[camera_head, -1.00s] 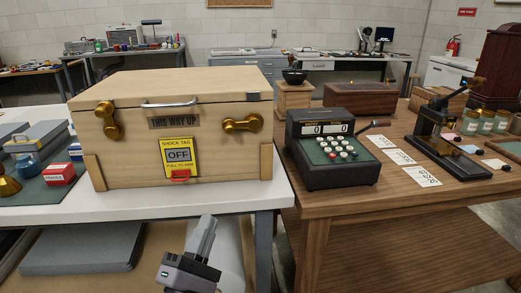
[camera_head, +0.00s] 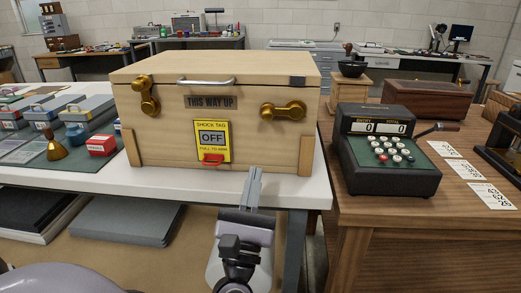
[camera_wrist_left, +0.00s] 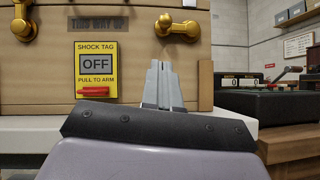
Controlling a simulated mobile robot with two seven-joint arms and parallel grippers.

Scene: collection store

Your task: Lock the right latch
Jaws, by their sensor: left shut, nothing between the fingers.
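The wooden case (camera_head: 165,140) stands on the white table with its lid down. Its right latch (camera_head: 283,110) is a brass piece with rounded ends, lying nearly level across the front; it also shows in the left wrist view (camera_wrist_left: 178,27). The left latch (camera_head: 147,95) hangs steeply down from near the lid. My left gripper (camera_head: 254,176) is shut and empty, fingers pointing up, below and left of the right latch and apart from it. In the left wrist view the fingertips (camera_wrist_left: 159,68) show just below the latch. My right gripper is not in view.
A yellow shock tag (camera_head: 211,142) reading OFF, with a red pull, is left of my fingers. A cash register (camera_head: 387,150) stands on the wooden desk to the right. A bell (camera_head: 56,150) and a red box (camera_head: 101,145) are left of the case.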

